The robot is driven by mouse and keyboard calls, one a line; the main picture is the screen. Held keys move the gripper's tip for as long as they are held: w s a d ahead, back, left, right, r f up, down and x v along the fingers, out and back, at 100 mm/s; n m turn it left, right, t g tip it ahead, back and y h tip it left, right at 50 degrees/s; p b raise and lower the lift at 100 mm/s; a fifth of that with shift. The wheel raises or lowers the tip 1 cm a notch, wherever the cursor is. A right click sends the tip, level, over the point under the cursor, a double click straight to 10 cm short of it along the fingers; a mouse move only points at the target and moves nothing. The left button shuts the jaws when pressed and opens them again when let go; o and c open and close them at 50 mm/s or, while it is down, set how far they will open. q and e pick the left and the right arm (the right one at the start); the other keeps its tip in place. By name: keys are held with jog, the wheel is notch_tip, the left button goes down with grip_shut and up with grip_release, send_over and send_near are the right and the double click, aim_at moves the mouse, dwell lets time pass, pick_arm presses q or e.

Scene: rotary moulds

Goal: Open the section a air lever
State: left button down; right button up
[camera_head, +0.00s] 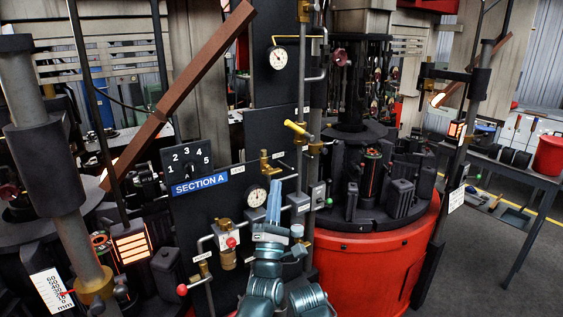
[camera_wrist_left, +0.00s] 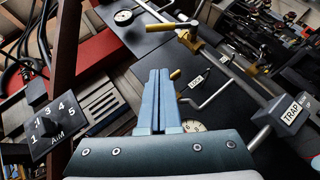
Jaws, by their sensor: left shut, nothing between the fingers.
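The section A panel (camera_head: 180,215) carries a blue SECTION A label (camera_head: 200,185). A yellow lever handle (camera_head: 297,129) sits on the upright pipe above it, tilted; a brass fitting with a yellow handle also shows in the left wrist view (camera_wrist_left: 187,34). A smaller brass valve (camera_head: 265,163) is lower on the panel. A red-knobbed brass valve (camera_head: 227,255) is lower still. I cannot read which one is marked air. My left gripper (camera_head: 274,187) is shut and empty, pointing up in front of the panel, below the yellow handle; its fingers show in the left wrist view (camera_wrist_left: 159,72). My right gripper is not visible.
A gauge (camera_head: 256,196) is just behind my left fingers, and pipes and a TRAP box (camera_wrist_left: 292,112) are close on the right. A slanted brown beam (camera_head: 180,90) crosses at the left. A round red machine base (camera_head: 375,262) stands to the right.

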aim_at(300, 130)
pick_arm(q)
jog(key=p+x, duration=0.7)
jog(key=x, duration=0.4)
jog(key=shift+r+p, duration=0.15)
jog(key=shift+p, duration=0.15)
jog(key=shift+d+r+p, duration=1.05)
jog(key=shift+d, duration=0.05)
jog(key=d+r+m+g+h+p, duration=0.1)
jog(key=r+m+g+p, duration=0.1)
jog(key=p, duration=0.3)
jog(key=w+d+r+m+g+h+p, duration=0.1)
jog(key=r+m+g+h+p, duration=0.1)
jog(key=p, duration=0.3)
jog(key=w+d+r+m+g+h+p, duration=0.1)
jog(key=r+m+g+p, duration=0.1)
jog(key=m+p, duration=0.2)
jog(key=shift+w+d+r+h+p, duration=0.15)
jog(key=shift+h+p, duration=0.15)
jog(key=shift+p, duration=0.3)
jog(key=shift+w+d+r, duration=0.1)
jog(key=shift+d, duration=0.05)
